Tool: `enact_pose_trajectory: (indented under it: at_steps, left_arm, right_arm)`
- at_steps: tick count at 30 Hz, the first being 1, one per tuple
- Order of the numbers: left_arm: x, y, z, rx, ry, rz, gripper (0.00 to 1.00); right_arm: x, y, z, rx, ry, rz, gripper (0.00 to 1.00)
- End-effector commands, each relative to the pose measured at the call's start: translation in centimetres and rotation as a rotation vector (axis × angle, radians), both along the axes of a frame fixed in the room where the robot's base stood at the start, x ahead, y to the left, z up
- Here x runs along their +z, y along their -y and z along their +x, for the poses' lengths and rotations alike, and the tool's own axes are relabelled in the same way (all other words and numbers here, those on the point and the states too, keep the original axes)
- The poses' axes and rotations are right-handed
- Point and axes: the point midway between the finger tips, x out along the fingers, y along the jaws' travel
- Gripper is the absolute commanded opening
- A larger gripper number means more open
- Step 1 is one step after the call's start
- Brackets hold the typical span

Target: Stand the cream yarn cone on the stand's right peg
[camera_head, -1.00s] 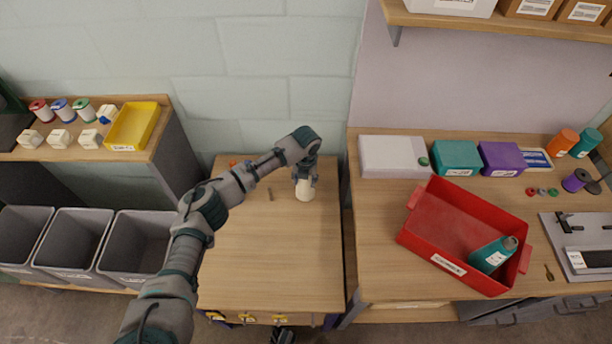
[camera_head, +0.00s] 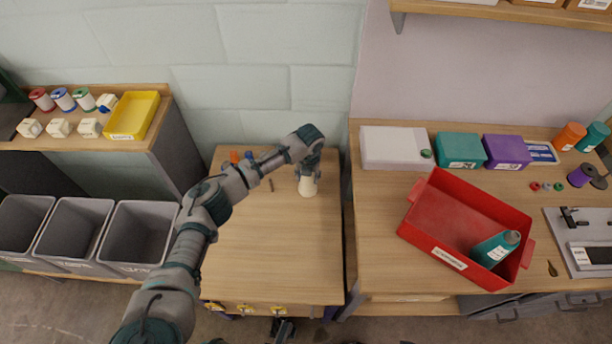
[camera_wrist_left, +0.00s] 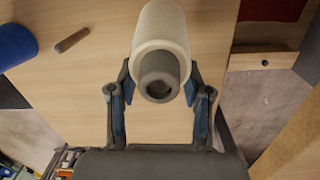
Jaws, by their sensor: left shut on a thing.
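The cream yarn cone (camera_head: 308,187) is at the far right of the small wooden table. My left gripper (camera_head: 308,171) is shut on it from above. In the left wrist view the cone (camera_wrist_left: 160,30) sits between the two fingers (camera_wrist_left: 159,92), its grey core end facing the camera. I cannot tell whether its base touches the table. A bare brown peg (camera_head: 271,185) stands left of the cone; it also shows in the left wrist view (camera_wrist_left: 72,40). The stand's base is not clear. A dark part (camera_head: 283,328) at the bottom edge may be my right gripper; its fingers are unclear.
Orange (camera_head: 234,157) and blue (camera_head: 248,156) yarn cones are left of the peg, partly behind my left arm. The front of the small table (camera_head: 275,265) is clear. A red tray (camera_head: 415,222) holding a teal bottle is on the bench to the right.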

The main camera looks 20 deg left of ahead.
Motion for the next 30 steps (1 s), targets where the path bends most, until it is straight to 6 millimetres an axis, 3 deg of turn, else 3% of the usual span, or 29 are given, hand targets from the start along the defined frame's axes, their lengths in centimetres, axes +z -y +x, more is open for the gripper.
enact_pose_trajectory:
  at_steps: [20,21,24,30]
  left_arm:
    - [-1.0,-0.2,0.0,0.0,0.001,-0.004,0.24]
    - [-1.0,-0.2,0.0,0.0,0.001,-0.004,0.57]
    - [-1.0,-0.1,0.0,0.0,0.0,-0.002,0.78]
    - [-1.0,-0.1,0.0,0.0,0.0,-0.003,0.78]
  right_arm:
    - [-0.4,-0.2,-0.1,0.0,-0.004,-0.005,0.83]
    - [-0.4,-0.1,-0.1,0.0,-0.004,-0.005,0.83]
    - [-0.4,0.0,-0.1,0.0,-0.005,-0.003,0.83]
    - [-0.4,-0.1,-0.1,0.0,-0.004,-0.004,0.83]
